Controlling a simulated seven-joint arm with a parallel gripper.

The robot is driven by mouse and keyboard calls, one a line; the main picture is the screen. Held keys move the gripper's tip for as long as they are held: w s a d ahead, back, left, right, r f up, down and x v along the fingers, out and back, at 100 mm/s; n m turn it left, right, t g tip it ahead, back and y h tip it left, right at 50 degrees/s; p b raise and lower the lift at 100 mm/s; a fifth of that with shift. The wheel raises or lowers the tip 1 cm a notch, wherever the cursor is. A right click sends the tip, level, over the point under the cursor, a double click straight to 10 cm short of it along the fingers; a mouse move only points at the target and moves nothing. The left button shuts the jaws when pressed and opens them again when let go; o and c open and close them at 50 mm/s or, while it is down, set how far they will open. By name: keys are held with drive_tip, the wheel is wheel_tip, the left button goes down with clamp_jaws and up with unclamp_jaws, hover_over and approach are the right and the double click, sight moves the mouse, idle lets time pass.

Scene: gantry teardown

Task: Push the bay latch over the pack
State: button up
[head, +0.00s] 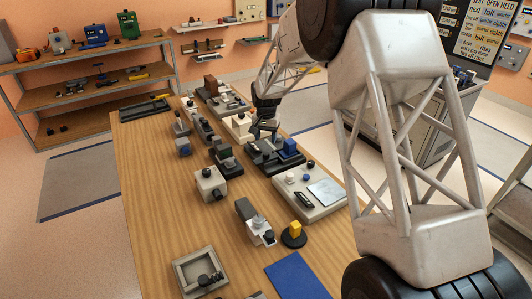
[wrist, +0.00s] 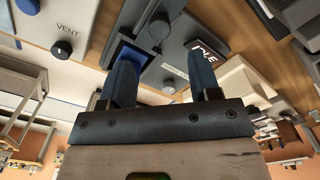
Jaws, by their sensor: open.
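In the head view a dark bay unit (head: 268,160) sits mid-table with a blue block (head: 289,147), probably the pack, standing at its right part. My gripper (head: 263,132) is just above the unit's far left part. In the wrist view my gripper (wrist: 163,62) is open, two dark fingers apart with nothing held between them. Beyond the fingers the dark unit shows a grey knobbed part (wrist: 159,26), possibly the latch, and a blue area (wrist: 128,52) partly hidden by the left finger. I cannot tell whether the fingers touch the unit.
A pale panel (head: 325,192) with knobs and a plate adjoins on the near side; the wrist view shows its VENT marking (wrist: 62,49). A white-grey box (head: 210,183) and other small fixtures stand left. A blue mat (head: 296,273) lies at the front. The table's left strip is clear.

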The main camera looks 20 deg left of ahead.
sight(266, 153)
drive_tip(key=shift+f, duration=3.9)
